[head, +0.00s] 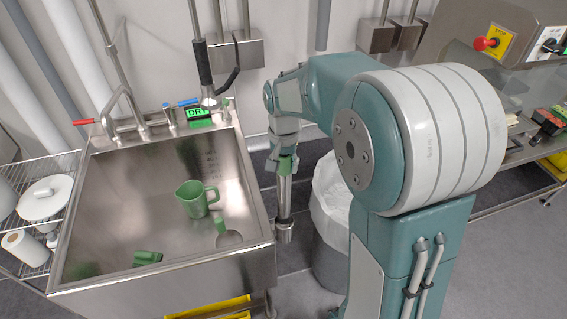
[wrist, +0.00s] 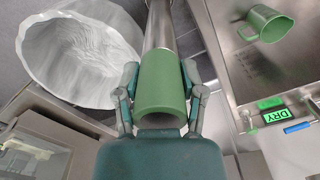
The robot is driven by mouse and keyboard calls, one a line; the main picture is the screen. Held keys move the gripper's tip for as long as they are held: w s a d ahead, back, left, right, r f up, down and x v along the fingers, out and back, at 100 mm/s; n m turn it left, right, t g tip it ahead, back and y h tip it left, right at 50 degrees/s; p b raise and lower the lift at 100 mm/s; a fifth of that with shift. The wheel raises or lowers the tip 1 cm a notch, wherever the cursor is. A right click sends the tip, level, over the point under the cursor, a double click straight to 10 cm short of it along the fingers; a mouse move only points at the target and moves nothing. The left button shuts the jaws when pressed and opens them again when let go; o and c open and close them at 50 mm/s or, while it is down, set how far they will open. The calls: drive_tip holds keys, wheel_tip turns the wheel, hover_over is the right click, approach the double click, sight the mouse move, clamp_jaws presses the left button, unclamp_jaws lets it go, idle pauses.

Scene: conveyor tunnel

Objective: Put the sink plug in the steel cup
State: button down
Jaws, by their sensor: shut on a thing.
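My gripper (wrist: 160,85) is shut on the green sleeve (wrist: 161,80) of a long steel tube (wrist: 158,25), which I take to be the sink plug. In the head view the tube (head: 284,195) hangs nearly upright just outside the sink's right wall. Its lower end meets a wider steel piece (head: 284,233) that looks like the steel cup. I cannot tell whether the tube is inside that cup or in front of it. In the wrist view the tube's far end is cut off by the top edge.
The steel sink (head: 120,205) holds a green jug (head: 192,199), a green block (head: 147,258) and a round grey piece (head: 229,239) with a green part. A lined bin (head: 331,195) stands right of the tube. A DRY sign (head: 198,113) is on the sink's back edge.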

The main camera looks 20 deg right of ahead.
sight(284, 190)
drive_tip(key=shift+f, duration=0.1)
drive_tip(key=shift+f, duration=4.6)
drive_tip(key=shift+c, duration=0.6)
unclamp_jaws()
wheel_tip(284, 190, up, 12)
drive_tip(key=shift+f, duration=0.1)
